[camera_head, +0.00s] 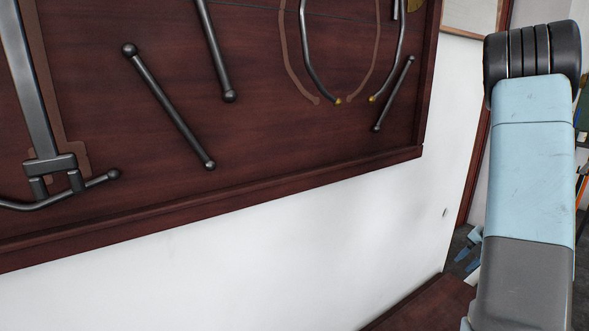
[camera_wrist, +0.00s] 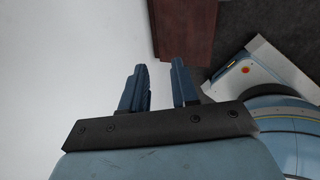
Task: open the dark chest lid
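No dark chest lid can be made out for sure in either view. A dark reddish-brown wooden surface (camera_head: 425,306) shows at the bottom right of the head view, partly cut off. A similar wooden piece (camera_wrist: 185,28) is at the top of the wrist view, and I cannot tell whether either belongs to a chest. My gripper (camera_wrist: 159,78) has its two blue fingers apart with nothing between them. My arm stands at the right of the head view.
A dark wooden wall board (camera_head: 270,120) with metal rods and tools fills the upper left of the head view. The white wall (camera_head: 250,240) below it is bare. Dark floor (camera_wrist: 285,35) shows at the right of the wrist view, beside part of my base.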

